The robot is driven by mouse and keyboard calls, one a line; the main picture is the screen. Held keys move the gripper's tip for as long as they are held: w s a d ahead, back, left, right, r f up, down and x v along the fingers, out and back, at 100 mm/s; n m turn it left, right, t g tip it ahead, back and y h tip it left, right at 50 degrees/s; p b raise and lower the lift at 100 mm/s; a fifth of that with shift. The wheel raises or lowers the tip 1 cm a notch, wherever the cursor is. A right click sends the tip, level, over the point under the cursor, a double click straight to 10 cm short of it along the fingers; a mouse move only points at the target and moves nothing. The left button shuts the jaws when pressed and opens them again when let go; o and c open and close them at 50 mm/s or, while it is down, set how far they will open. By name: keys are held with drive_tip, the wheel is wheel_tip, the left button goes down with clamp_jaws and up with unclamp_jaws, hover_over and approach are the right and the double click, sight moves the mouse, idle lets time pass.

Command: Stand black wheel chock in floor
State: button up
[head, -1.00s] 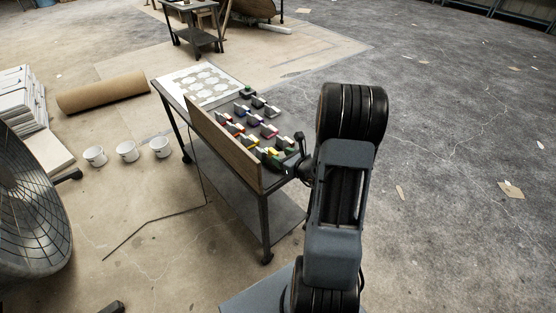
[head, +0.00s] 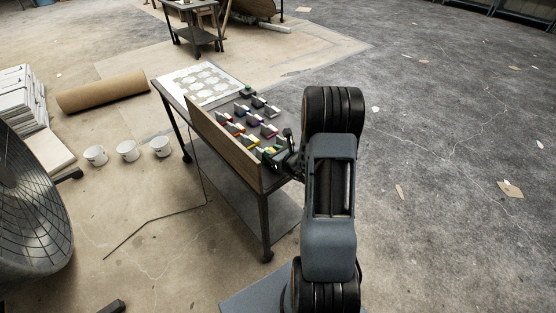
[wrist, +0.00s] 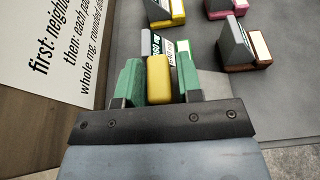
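My gripper (head: 277,152) is low over the near end of the cart top, among small wedge-shaped blocks. In the wrist view its two green-padded fingers (wrist: 160,85) are apart, one on each side of a yellow-ended block (wrist: 159,79). Thin dark gaps seem to show beside the block, so I see no firm grip. A grey upright plate with a printed label stands just beyond it. I cannot pick out a black wheel chock for sure among the blocks. A dark object (head: 112,307) lies on the floor, cut by the bottom edge.
The cart (head: 264,215) has a wooden board (head: 222,140) along its left side, with printed text facing the wrist camera. Other coloured blocks (wrist: 240,45) stand close by. A patterned white sheet (head: 200,83) covers the far end. White buckets (head: 127,151) stand left. Floor at right is open.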

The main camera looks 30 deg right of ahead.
clamp_jaws()
drive_tip(key=shift+r, duration=0.15)
idle(0.4)
drive_tip(key=shift+r+p, duration=0.4)
drive_tip(key=shift+r, duration=0.2)
wheel_tip(320, 180, up, 3)
drive_tip(key=shift+s+f+p, duration=0.1)
drive_tip(key=shift+s+p, duration=0.05)
drive_tip(key=shift+p, duration=0.6)
drive_tip(key=s+a+r+p, duration=0.2)
drive_tip(key=s+r+p, duration=0.5)
drive_tip(key=s+p, duration=0.1)
drive_tip(key=shift+s+a+r+p, duration=0.35)
drive_tip(key=shift+s, duration=0.15)
